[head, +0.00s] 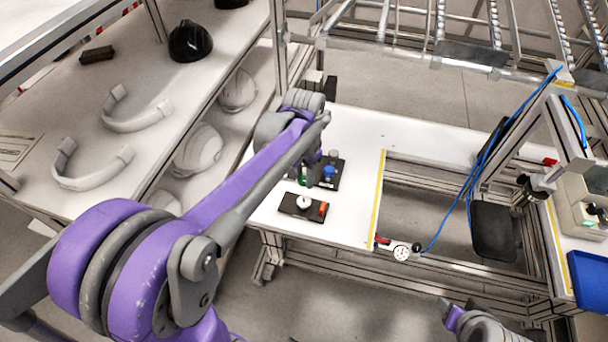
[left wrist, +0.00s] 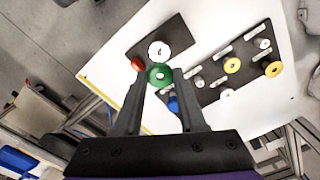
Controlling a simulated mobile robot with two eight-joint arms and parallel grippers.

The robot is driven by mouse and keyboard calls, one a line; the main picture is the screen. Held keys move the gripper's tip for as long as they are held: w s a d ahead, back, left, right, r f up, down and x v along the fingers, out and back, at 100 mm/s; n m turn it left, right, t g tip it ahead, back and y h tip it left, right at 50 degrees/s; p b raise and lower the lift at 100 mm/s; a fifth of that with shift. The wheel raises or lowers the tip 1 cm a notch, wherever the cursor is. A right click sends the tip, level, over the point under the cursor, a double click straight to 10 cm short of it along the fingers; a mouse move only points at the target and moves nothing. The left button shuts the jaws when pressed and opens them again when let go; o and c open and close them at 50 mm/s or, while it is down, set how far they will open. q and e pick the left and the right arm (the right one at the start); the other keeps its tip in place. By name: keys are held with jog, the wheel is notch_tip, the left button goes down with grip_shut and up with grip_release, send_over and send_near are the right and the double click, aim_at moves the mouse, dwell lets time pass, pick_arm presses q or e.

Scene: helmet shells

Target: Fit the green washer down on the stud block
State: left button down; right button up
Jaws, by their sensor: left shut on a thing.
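The green washer (left wrist: 153,73) is between the fingertips of my left gripper (left wrist: 161,80), which is shut on it. A bit of green washer (head: 302,179) also shows in the head view beside my wrist. A small dark block (left wrist: 146,56) lies just beyond the washer, with a white round piece (left wrist: 158,50) and an orange-red piece (left wrist: 138,64) on it; it looks like the stud block. In the head view this dark block (head: 291,208) lies on the table, nearer the front. The gap between washer and block is hard to judge. My right gripper (head: 457,308) is at the bottom right.
A larger dark board (left wrist: 240,75) beside the block carries several white and yellow pieces and a blue piece (left wrist: 173,104). The white table (head: 352,228) is clear around them. A dial gauge (head: 401,253) sits near the front edge. A shelf with helmet shells (head: 197,150) stands at left.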

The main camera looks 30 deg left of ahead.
aim_at(304, 197)
pick_arm(q)
jog(key=shift+s+f, duration=0.1)
jog(key=shift+f, duration=0.35)
jog(key=shift+f+b, duration=1.35)
jog(key=shift+f, duration=0.6)
jog(key=shift+f+b, duration=0.3)
jog(key=shift+f, duration=0.2)
pick_arm(e)
jog(key=shift+s+f, duration=0.35)
jog(key=shift+f, duration=0.45)
jog(key=shift+s+f, duration=0.3)
jog(key=shift+f, duration=0.5)
jog(key=shift+s+f, duration=0.35)
jog(key=shift+f, duration=0.45)
pick_arm(q)
jog(key=shift+f+b, duration=1.1)
jog(key=shift+f, duration=0.55)
pick_arm(e)
jog(key=shift+s+f+g, duration=0.15)
jog(key=shift+s+f, duration=0.05)
jog(key=shift+f, duration=0.5)
jog(key=shift+s+f+g, duration=0.15)
jog(key=shift+s+f, duration=0.05)
jog(key=shift+f, duration=0.5)
pick_arm(q)
jog(key=shift+c, duration=2)
grip_release()
jog(key=shift+r, duration=0.1)
